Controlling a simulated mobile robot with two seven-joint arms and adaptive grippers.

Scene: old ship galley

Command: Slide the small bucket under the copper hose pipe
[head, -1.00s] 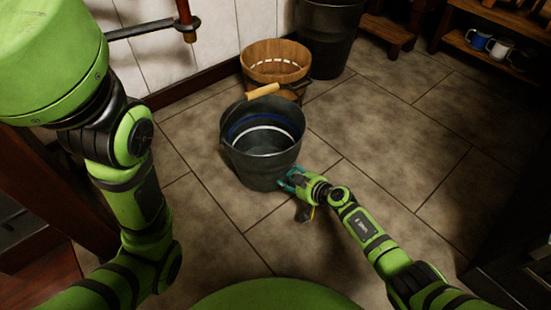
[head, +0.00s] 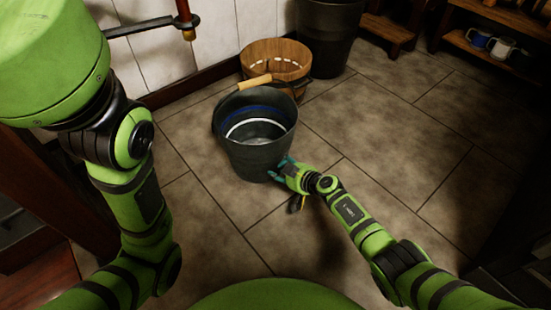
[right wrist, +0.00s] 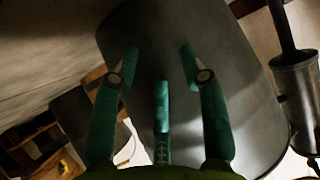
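The small dark grey bucket (head: 258,158) stands upright on the tiled floor, its wooden grip and bail leaning at the far rim. The copper hose pipe (head: 185,14) hangs at the wall in the upper left, beyond the bucket and to its left. My right gripper (head: 279,170) is at the bucket's lower right side. In the right wrist view its teal fingers (right wrist: 160,65) are spread apart, with the bucket wall (right wrist: 205,35) filling the space before them. Contact seems close, and nothing is gripped. My left arm shows at the left, but its gripper is out of view.
A wooden tub (head: 275,62) stands just behind the bucket, with a larger dark bin (head: 328,38) beyond it. A dark rail (head: 138,28) runs from the wall beside the pipe. Floor left of the bucket towards the wall is clear. A shelf with mugs (head: 490,43) is at upper right.

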